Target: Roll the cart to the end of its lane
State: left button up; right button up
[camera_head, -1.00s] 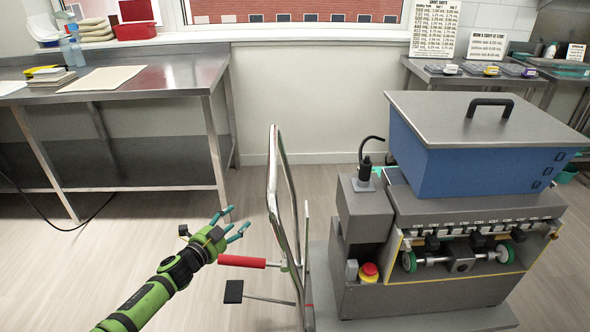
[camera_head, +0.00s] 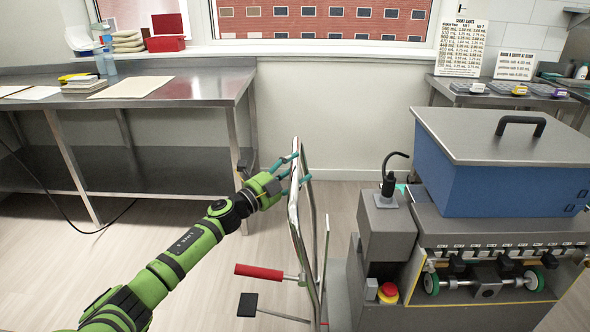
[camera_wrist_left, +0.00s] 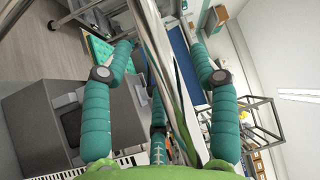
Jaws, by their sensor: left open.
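The cart has an upright silver push handle (camera_head: 296,215) and a flat grey deck (camera_head: 338,285) that carries the gummy depositor (camera_head: 480,235). A red-gripped lever (camera_head: 259,272) and a black pedal (camera_head: 248,304) stick out to the left of the handle. My left gripper (camera_head: 291,168) is open at the top of the handle, with its teal fingers around the bar. In the left wrist view the silver bar (camera_wrist_left: 165,65) runs between the spread fingers, close to the palm. Whether they touch it I cannot tell. My right gripper is not in view.
A steel table (camera_head: 200,83) with papers and books stands at the left, its leg close behind my left gripper. Another steel table (camera_head: 500,97) stands at the back right. Bare floor (camera_head: 190,275) lies left of the cart.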

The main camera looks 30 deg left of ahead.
pick_arm(q)
jog(key=shift+w, duration=0.2)
grip_shut()
jog(key=shift+d, duration=0.15)
